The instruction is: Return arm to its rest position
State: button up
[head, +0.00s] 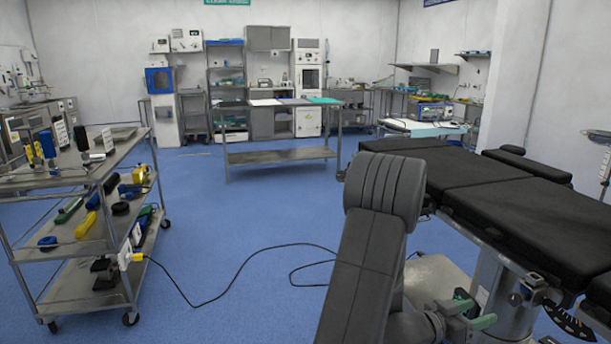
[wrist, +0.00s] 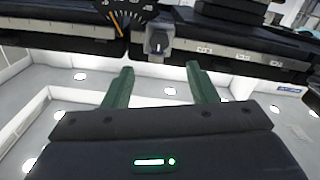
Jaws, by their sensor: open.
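My gripper (wrist: 161,68) has two green fingers, spread apart with nothing between them in the wrist view. It also shows in the head view (head: 478,308), low and right of centre, beside the operating table's column. My dark arm (head: 362,270) rises in the middle foreground of the head view. The black-padded operating table (head: 515,205) fills the right side. Its side rail (wrist: 232,54) crosses the top of the wrist view, beyond the fingertips. A small grey clamp (wrist: 158,42) on the rail lies beyond the gap between the fingers. Contact with it cannot be told.
A fan-shaped dial (head: 570,325) hangs at the table's side. A tool-laden cart (head: 95,185) stands at the left. A steel table (head: 280,155) stands further back. The floor between cart and arm is otherwise clear.

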aim_at(512, 300)
jog(key=b+x, duration=0.1)
jog(key=x, duration=0.9)
jog(key=shift+d+f, duration=0.1)
jog(key=shift+d, duration=0.05)
jog(key=shift+m+b, duration=0.6)
jog(key=shift+m, duration=0.5)
jog(key=m+b, duration=0.2)
jog(key=m, duration=0.1)
jog(key=shift+m, duration=0.3)
jog(key=m+b, duration=0.3)
jog(key=m, duration=0.2)
jog(key=m+b, duration=0.3)
jog(key=m, duration=0.3)
jog(key=m+b, duration=0.2)
jog(key=m, duration=0.1)
jog(key=shift+s, duration=0.1)
jog(key=shift+m, duration=0.6)
